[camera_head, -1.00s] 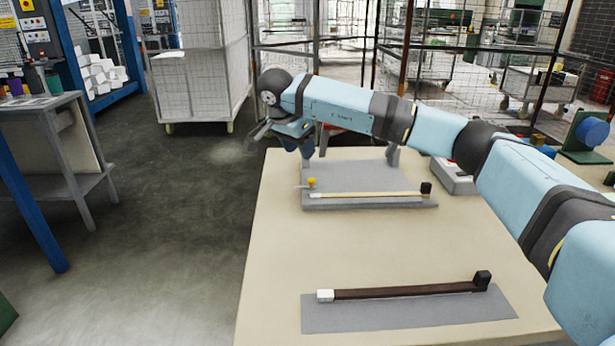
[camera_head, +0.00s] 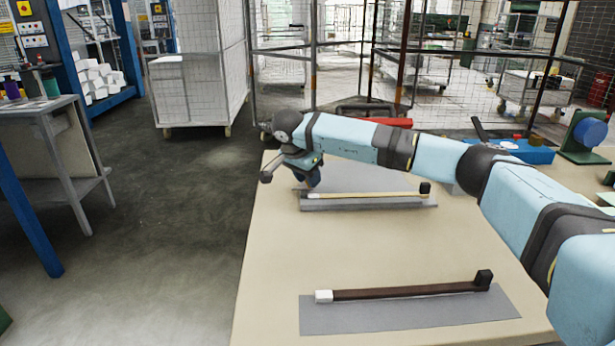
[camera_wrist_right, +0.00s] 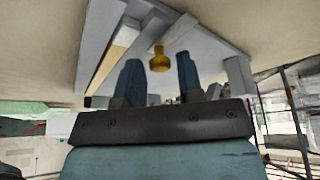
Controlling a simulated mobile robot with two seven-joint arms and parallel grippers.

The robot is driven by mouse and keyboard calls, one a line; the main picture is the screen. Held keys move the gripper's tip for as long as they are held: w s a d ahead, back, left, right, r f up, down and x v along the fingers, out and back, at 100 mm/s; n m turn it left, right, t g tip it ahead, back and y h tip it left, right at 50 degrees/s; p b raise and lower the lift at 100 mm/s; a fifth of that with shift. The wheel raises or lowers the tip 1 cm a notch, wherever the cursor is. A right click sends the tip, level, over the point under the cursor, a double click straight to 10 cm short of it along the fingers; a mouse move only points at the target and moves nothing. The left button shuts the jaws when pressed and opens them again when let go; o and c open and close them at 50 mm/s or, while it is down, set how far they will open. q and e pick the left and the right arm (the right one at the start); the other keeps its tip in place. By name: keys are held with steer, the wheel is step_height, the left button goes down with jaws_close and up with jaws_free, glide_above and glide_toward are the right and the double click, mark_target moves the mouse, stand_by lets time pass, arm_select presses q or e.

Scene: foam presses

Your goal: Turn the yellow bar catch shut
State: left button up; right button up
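The pale yellow bar (camera_head: 380,195) lies along the front of a grey plate (camera_head: 365,180) on the table, with a black block (camera_head: 425,188) at its right end. In the right wrist view the bar (camera_wrist_right: 113,57) runs to the left of a yellow knob (camera_wrist_right: 158,60). My right gripper (camera_head: 310,180) is low over the plate's left end and hides the knob in the head view. In the wrist view its two fingers (camera_wrist_right: 159,66) are apart, with the knob showing between their tips; contact cannot be told. My left gripper is not in view.
Nearer on the table, a dark brown bar (camera_head: 400,292) with a white end and a black block lies on another grey plate (camera_head: 420,315). A blue tray (camera_head: 530,152) and a green stand with a blue disc (camera_head: 588,132) are at the back right. The table between the plates is clear.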

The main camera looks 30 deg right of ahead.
jaws_close()
steer(key=shift+r+n+p, duration=0.1)
steer(key=shift+n+p, duration=0.2)
steer(key=n+t+p, duration=0.1)
steer(key=n+p, duration=0.1)
steer(key=shift+s+d+r+n+y, duration=0.1)
steer(key=shift+n+y, duration=0.2)
steer(key=n+t+p, duration=0.1)
steer(key=n+p, duration=0.1)
steer(key=n, duration=0.1)
steer(key=shift+s+n+y, duration=0.1)
steer(key=shift+n+y, duration=0.2)
steer(key=shift+y, duration=0.1)
steer(key=n+y+p, duration=0.1)
steer(key=n, duration=0.2)
steer(key=n+t+y+p, duration=0.1)
steer(key=n, duration=0.2)
steer(key=shift+s+d, duration=0.1)
steer(key=shift+d, duration=0.1)
steer(key=n+y, duration=0.1)
steer(key=n, duration=0.1)
steer(key=n+y, duration=0.1)
steer(key=n, duration=0.2)
steer(key=shift+d+f+p, duration=0.15)
steer(key=shift+f+p, duration=0.05)
steer(key=shift+p, duration=0.1)
